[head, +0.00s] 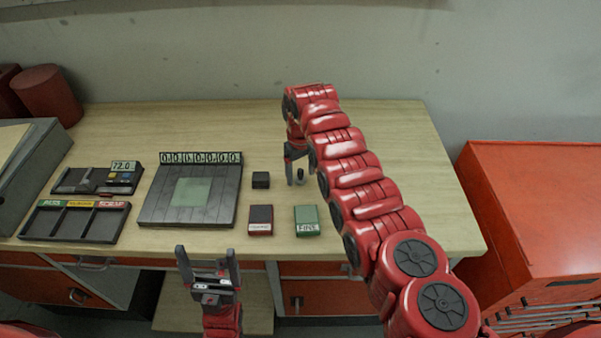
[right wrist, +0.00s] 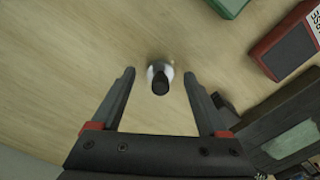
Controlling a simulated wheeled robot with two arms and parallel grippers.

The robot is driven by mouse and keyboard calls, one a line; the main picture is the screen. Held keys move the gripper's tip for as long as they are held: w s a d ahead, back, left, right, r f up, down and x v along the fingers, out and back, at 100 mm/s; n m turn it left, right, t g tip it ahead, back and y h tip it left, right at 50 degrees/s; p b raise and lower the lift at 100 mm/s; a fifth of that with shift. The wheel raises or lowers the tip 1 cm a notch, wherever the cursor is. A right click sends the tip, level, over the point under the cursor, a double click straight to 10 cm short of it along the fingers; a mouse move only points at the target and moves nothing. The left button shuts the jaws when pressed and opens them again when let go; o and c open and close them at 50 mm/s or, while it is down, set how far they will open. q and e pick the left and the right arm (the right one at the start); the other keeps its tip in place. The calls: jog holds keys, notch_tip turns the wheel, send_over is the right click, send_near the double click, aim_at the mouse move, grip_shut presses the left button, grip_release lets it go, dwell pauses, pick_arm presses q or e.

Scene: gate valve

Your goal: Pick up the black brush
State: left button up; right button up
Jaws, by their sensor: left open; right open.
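The black brush (head: 300,175) is a small dark upright piece on the wooden table, beside my right gripper. In the right wrist view the brush (right wrist: 160,82) shows a dark handle over a pale round base, seen nearly end on. My right gripper (head: 296,168) is open; in the right wrist view its fingertips (right wrist: 159,75) lie either side of the brush with gaps on both sides. How far they are above the table is hard to tell. My left gripper (head: 206,252) is open and empty, at the table's front edge.
A small black block (head: 261,180) stands left of the brush. A red-and-black box (head: 260,219) and a green box (head: 306,220) lie in front. A dark plate (head: 160,203) and compartment tray (head: 48,224) lie further left. The table's right side is clear.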

jog(key=shift+f, duration=0.35)
grip_shut()
jog(key=shift+r, duration=0.15)
